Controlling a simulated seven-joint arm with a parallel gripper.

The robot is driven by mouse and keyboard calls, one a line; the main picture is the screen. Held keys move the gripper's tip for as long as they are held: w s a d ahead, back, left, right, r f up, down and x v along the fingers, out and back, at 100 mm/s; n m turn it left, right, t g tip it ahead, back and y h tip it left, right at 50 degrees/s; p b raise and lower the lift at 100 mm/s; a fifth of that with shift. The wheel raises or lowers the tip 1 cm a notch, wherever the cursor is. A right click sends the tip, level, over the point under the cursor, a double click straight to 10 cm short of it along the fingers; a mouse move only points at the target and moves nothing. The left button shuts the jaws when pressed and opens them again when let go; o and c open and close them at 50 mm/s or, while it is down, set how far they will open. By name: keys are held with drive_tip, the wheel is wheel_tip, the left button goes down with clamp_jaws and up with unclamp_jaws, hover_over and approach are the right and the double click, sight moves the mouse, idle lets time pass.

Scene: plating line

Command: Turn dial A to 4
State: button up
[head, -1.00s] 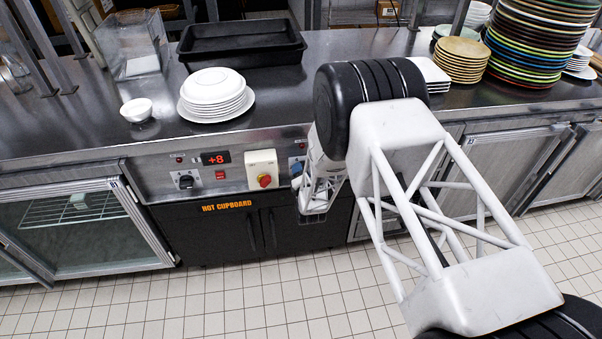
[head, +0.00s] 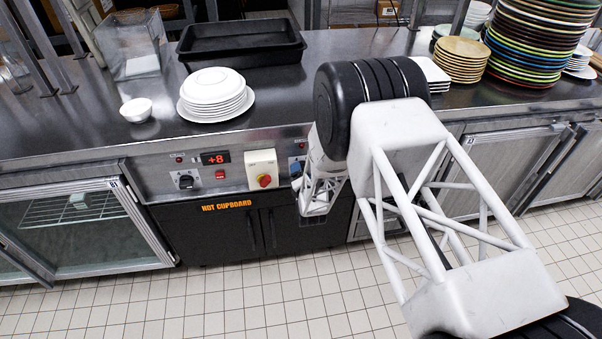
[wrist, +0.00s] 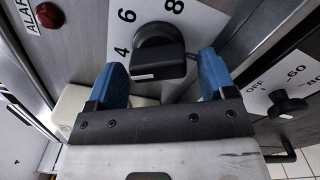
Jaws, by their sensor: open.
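A black dial knob (wrist: 158,50) sits on a white scale plate in the wrist view, with 4, 6 and 8 readable around it. A short white mark shows on the knob's near end; which number it points to is unclear. My gripper (wrist: 160,62) is open, with one blue finger on each side of this knob. Whether either finger touches it I cannot tell. No letter naming this dial is readable. In the head view my gripper (head: 298,174) is small at the right of the control panel, and my arm hides most of that part.
A second black dial (wrist: 288,104), marked OFF, 60 and 80, is at the right. A red alarm lamp (wrist: 49,15) is at upper left. The panel has a red-yellow switch (head: 264,181), a display (head: 215,158) reading +8 and another dial (head: 186,181).

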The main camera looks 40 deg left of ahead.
drive_tip(key=v, duration=0.7)
idle(0.6)
